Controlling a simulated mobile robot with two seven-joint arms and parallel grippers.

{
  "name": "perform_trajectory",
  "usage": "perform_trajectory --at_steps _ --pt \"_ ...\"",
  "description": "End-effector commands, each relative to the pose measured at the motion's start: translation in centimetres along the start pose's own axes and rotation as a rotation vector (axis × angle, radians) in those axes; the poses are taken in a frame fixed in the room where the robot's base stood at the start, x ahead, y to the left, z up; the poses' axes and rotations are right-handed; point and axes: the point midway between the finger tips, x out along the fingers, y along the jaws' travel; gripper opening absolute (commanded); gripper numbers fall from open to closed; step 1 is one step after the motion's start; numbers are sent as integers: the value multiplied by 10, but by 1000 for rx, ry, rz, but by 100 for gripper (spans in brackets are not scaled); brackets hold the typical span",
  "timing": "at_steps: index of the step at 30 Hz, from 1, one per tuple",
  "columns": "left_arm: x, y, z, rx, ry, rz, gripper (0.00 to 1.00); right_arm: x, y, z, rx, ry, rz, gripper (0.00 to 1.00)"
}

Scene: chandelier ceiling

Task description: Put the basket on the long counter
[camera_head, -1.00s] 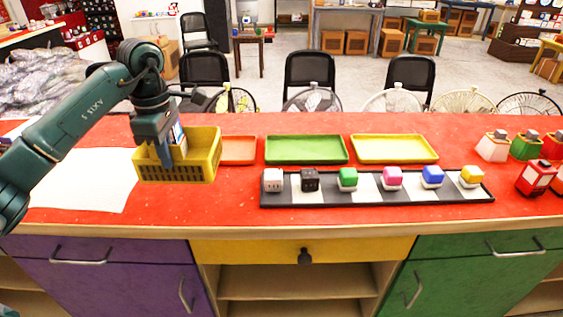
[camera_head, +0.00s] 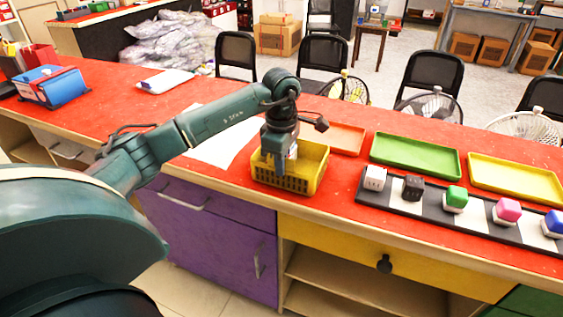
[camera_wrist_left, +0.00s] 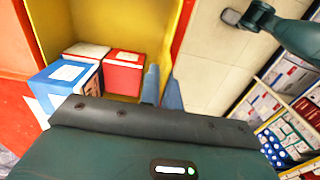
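The yellow basket (camera_head: 312,178) is at the front edge of the long red counter (camera_head: 345,207), above the purple cabinet. I cannot tell for sure whether its bottom rests on the counter. My left gripper (camera_head: 279,160) is over the basket's near left side, with its blue fingers on either side of the wall, shut on it. The left wrist view shows the fingers (camera_wrist_left: 162,90) at the yellow wall (camera_wrist_left: 179,28). Inside the basket are a blue box (camera_wrist_left: 65,88), a red box (camera_wrist_left: 123,72) and another box behind them. My right gripper is not in view.
An orange tray (camera_head: 346,139), a green tray (camera_head: 415,157) and a yellow tray (camera_head: 515,178) lie right of the basket. A black-and-white strip (camera_head: 420,207) with several coloured blocks is in front of them. White paper (camera_head: 222,137) lies to the left. A blue bin (camera_head: 60,88) stands far left.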

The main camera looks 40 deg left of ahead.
Motion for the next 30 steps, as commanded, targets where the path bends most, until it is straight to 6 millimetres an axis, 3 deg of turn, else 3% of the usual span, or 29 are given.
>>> perform_trajectory --at_steps 8,9,17,26,30 --pt "2 1 0 -1 -1 4 0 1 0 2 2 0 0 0" --pt "2 0 0 -1 0 2 6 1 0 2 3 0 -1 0" --pt "1 0 0 -1 0 1 26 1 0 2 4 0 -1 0" --pt "-4 1 0 -1 0 2 26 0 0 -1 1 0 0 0" --pt "-22 2 0 -2 0 6 26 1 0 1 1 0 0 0"
